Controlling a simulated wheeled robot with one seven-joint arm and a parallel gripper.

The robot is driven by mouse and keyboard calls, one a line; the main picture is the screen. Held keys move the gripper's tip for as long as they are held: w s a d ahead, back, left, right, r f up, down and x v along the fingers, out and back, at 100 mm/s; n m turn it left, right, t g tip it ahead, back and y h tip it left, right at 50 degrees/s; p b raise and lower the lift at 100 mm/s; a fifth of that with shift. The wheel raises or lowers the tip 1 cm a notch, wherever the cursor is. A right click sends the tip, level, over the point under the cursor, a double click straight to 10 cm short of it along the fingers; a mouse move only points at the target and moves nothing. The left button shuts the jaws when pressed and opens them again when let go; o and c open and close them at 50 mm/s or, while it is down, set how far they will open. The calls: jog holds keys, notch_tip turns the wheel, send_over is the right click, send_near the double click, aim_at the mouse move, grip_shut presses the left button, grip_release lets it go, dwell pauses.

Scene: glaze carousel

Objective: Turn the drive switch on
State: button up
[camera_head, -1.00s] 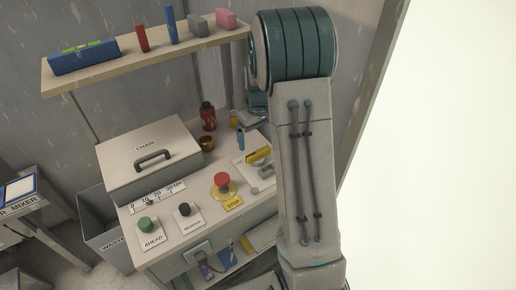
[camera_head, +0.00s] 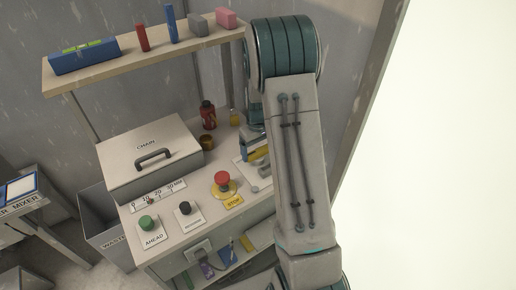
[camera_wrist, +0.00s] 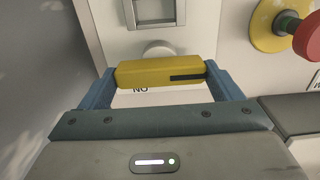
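A yellow bar-shaped handle (camera_wrist: 150,74) with a dark slot is in the middle of the wrist view, in front of a pale switch plate (camera_wrist: 190,30). Letters that read ON upside down show below the handle. A round grey boss and a rectangular fitting are behind it. My gripper (camera_wrist: 163,76) has one blue finger at each end of the handle, and both seem to touch it. In the head view the yellow handle (camera_head: 257,154) shows at the right of the bench, partly hidden by my arm.
A red STOP button (camera_head: 222,178) on a yellow base is close to the left of the plate. A black button (camera_head: 185,208) and a green AHEAD button (camera_head: 146,222) are farther left. The CHAIN box (camera_head: 150,155), a red bottle (camera_head: 208,115) and a shelf (camera_head: 140,61) surround the bench.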

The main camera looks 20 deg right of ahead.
jog(key=shift+m, duration=0.4)
jog(key=m+b, duration=0.1)
jog(key=m, duration=0.3)
jog(key=shift+b, duration=0.3)
jog(key=m, duration=0.9)
jog(key=shift+r, duration=0.1)
jog(key=shift+m+p, duration=0.4)
jog(key=shift+m, duration=1.6)
jog(key=o, duration=0.8)
